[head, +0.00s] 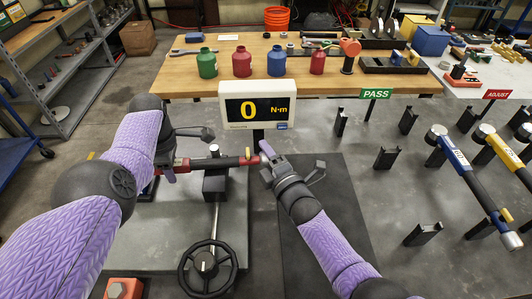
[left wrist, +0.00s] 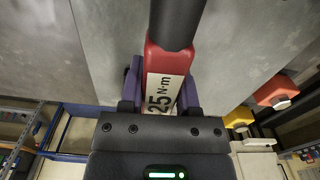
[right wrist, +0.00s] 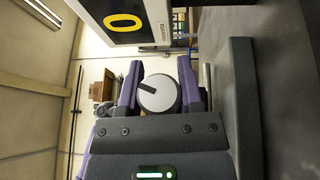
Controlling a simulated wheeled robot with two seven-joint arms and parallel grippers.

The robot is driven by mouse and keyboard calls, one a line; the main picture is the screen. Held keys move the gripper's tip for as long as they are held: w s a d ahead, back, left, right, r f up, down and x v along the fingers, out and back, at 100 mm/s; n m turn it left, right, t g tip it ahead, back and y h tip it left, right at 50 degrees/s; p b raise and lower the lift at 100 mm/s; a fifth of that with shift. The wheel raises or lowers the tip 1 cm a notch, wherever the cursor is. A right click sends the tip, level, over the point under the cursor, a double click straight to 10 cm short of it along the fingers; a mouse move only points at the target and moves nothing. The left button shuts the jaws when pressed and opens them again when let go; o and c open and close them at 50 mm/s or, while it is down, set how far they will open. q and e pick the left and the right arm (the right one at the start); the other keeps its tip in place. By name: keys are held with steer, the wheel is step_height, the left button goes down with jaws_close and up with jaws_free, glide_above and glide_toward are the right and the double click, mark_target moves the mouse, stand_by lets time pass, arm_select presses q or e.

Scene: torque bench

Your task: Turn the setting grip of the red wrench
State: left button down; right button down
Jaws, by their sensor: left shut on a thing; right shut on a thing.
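The red wrench (head: 230,162) lies level across the black holder of the test stand (head: 215,186). My left gripper (head: 167,165) is shut on its left part; in the left wrist view, a red section with a white "25 N·m" label (left wrist: 162,92) sits between the fingers. My right gripper (head: 263,156) is at the wrench's right end. In the right wrist view, the round grey end of the setting grip (right wrist: 157,95), with a dark mark on it, sits between the fingers. The fingers partly hide the grip. The display (head: 254,108) reads 0 N·m.
A black handwheel (head: 207,268) stands in front of the holder. A wooden bench (head: 190,87) with bottles is behind.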

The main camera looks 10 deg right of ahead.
steer(key=shift+r+n+t+y, duration=0.2)
steer(key=shift+n+t+y, duration=0.45)
steer(key=shift+t, duration=0.45)
steer(key=shift+s, duration=0.1)
steer(key=shift+c, duration=1.2)
jaws_free()
steer(key=shift+s+d+f, duration=0.15)
steer(key=shift+s+f, duration=0.05)
steer(key=shift+s, duration=0.1)
steer(key=v, duration=0.6)
steer(key=shift+s+d, duration=0.15)
steer(key=shift+s, duration=0.2)
